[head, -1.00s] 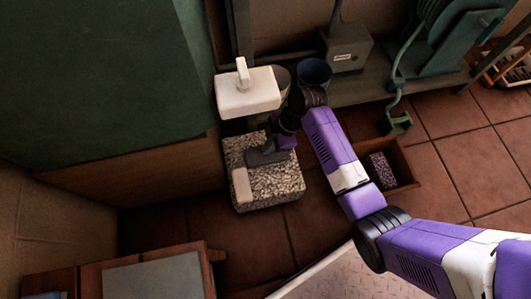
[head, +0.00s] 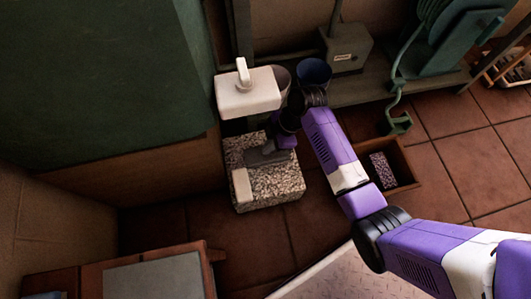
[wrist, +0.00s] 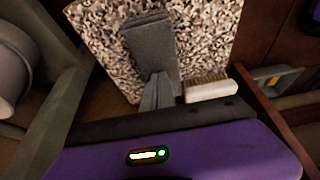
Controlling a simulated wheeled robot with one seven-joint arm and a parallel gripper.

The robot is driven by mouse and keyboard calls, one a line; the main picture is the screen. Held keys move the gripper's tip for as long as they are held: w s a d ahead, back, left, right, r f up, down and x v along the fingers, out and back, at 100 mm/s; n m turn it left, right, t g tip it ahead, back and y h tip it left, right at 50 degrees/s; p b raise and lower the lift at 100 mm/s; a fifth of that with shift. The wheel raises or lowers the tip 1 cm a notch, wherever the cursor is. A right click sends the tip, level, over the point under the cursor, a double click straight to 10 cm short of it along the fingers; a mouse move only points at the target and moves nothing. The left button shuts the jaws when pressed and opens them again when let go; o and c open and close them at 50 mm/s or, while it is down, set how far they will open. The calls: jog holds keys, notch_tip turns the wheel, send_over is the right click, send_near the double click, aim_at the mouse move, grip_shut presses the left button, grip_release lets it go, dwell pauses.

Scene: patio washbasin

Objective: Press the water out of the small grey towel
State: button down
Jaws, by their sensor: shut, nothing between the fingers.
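The small grey towel (wrist: 150,42) lies folded into a flat strip on the speckled stone slab (wrist: 205,30) in the wrist view. In the head view the towel (head: 258,158) shows on the slab (head: 275,192), partly hidden by my gripper. My gripper (wrist: 158,78) has its grey fingers together and empty. The fingertips overlap the near end of the towel in the wrist view; whether they touch it I cannot tell.
A white-backed brush (wrist: 212,91) lies beside the towel at the slab's edge. A white block with a tap (head: 247,92) stands behind the slab. A blue bucket (head: 314,72) is at the back. A wooden box (head: 402,165) sits to the right on the tiles.

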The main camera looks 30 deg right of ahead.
notch_tip(320, 180, up, 8)
jog(key=p, duration=0.8)
jog(key=shift+f, duration=0.15)
